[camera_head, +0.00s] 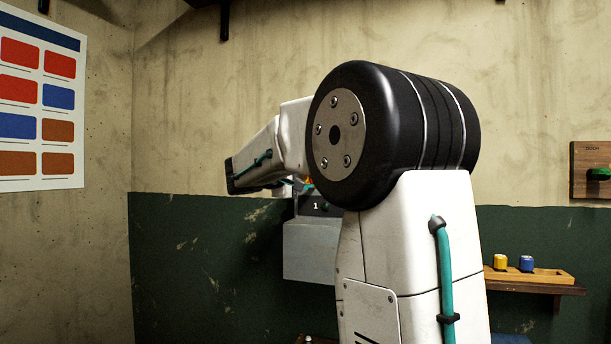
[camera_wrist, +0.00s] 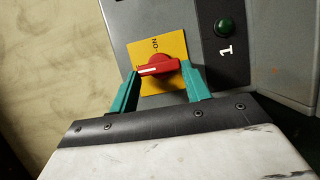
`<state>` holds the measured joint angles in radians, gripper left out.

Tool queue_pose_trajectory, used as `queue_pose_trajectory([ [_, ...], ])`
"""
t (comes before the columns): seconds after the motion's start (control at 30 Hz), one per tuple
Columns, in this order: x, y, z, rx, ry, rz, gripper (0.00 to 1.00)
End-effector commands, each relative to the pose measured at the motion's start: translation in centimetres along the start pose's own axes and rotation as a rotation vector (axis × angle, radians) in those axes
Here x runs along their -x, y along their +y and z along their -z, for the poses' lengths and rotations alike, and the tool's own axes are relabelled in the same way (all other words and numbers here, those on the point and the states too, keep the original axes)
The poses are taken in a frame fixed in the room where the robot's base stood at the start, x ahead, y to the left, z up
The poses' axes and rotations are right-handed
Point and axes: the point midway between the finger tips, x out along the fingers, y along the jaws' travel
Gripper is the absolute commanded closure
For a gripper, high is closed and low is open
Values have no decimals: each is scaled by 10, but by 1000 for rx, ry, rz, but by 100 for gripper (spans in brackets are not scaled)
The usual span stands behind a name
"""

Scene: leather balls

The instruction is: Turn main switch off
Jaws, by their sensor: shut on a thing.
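The main switch is a red rotary knob (camera_wrist: 158,66) with a white pointer line, on a yellow plate (camera_wrist: 172,45) marked "ON"; other lettering on the plate is partly hidden. The plate is on a grey panel (camera_wrist: 130,20). My gripper (camera_wrist: 160,75) has its two teal fingers on either side of the red knob, shut on it. In the wrist view the knob's bar lies nearly crosswise between the fingertips. In the head view the knob and my fingertips are mostly hidden behind my arm; part of the grey box (camera_head: 310,250) shows.
A green button or lamp (camera_wrist: 225,27) sits beside the switch, near a white "1". At right in the head view, a shelf (camera_head: 530,277) holds a yellow and a blue item. A wooden board (camera_head: 590,160) and a colour chart (camera_head: 40,100) hang on walls.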

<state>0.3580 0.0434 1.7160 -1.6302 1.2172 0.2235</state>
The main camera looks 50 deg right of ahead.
Motion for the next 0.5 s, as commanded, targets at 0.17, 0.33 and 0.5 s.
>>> queue_pose_trajectory([
  [0.17,0,-2,0,33,0,-11,75],
  [0.33,0,-2,0,42,-1,-15,75],
  [0.5,0,-2,0,42,-1,-15,75],
])
